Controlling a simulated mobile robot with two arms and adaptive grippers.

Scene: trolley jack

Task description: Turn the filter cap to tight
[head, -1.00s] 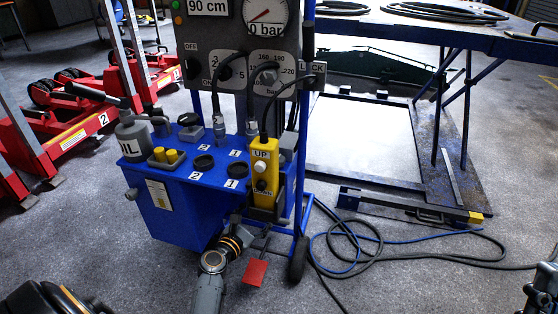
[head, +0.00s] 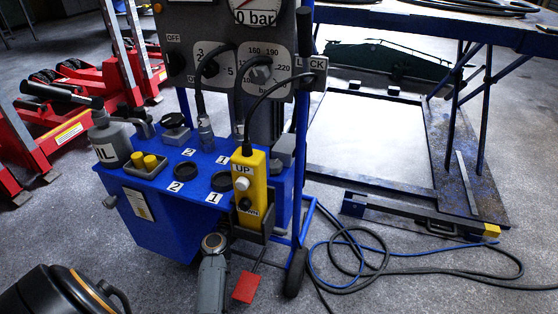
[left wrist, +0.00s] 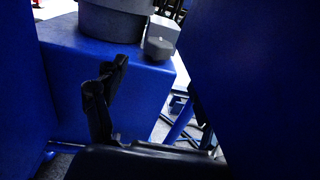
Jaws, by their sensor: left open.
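In the left wrist view my left gripper (left wrist: 105,92) has dark fingers, open and empty, close to a blue tank wall (left wrist: 75,80). A large grey cylinder (left wrist: 115,20) stands on the blue top there, with a small grey knob (left wrist: 158,48) beside it. I cannot match these parts surely to the cap. My left gripper's fingers are not visible in the head view. My right gripper is out of view.
The control panel (head: 210,75) rises behind. A red pedal (head: 246,287) and hoses (head: 370,262) lie low at the right.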

